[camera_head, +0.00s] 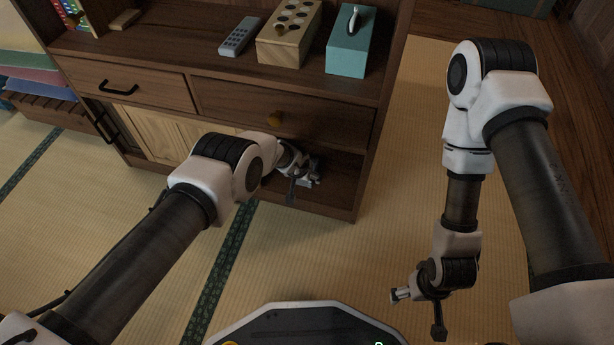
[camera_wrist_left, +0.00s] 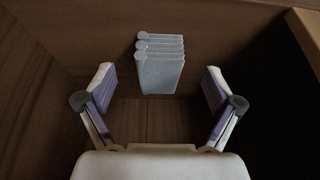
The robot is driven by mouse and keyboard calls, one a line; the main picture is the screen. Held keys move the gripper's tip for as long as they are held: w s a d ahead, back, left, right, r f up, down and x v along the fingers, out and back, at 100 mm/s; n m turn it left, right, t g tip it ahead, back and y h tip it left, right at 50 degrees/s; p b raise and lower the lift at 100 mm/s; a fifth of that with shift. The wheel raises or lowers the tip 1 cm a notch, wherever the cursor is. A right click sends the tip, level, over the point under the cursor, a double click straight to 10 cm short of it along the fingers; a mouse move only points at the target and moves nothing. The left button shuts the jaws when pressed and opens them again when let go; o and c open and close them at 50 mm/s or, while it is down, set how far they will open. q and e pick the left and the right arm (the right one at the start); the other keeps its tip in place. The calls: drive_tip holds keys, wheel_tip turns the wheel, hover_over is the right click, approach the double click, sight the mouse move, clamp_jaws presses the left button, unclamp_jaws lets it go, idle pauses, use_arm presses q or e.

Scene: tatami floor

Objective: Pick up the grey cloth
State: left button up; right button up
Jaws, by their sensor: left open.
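The grey cloth (camera_wrist_left: 161,70) is a folded stack with several rounded layered edges. In the left wrist view it sits inside a wooden compartment, ahead of my left gripper and between the lines of its two fingers. My left gripper (camera_wrist_left: 159,100) is open, with nothing between its fingers. In the head view my left gripper (camera_head: 304,184) reaches into the open lower compartment of the cabinet. A small light patch shows by it there, but I cannot tell whether it is the cloth. My right gripper (camera_head: 418,312) hangs low over the tatami at the right, apart from everything.
The wooden cabinet (camera_head: 228,195) has drawers above the open compartment, with walls and a shelf close around my left gripper. On top are a remote (camera_head: 240,36), a wooden block with holes (camera_head: 290,34) and a teal tissue box (camera_head: 352,42). The tatami in front is clear.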

use_arm(q)
drive_tip(key=b+x, duration=0.4)
drive_tip(key=shift+s+f, duration=0.1)
drive_tip(key=shift+f, duration=0.1)
drive_tip(key=shift+r, duration=0.1)
use_arm(e)
wheel_tip(320, 180, down, 6)
drive_tip(key=shift+w+r, duration=0.1)
drive_tip(key=shift+r, duration=0.15)
use_arm(q)
drive_tip(key=shift+r, duration=0.1)
drive_tip(key=c, duration=1.3)
use_arm(e)
drive_tip(key=shift+r, duration=0.1)
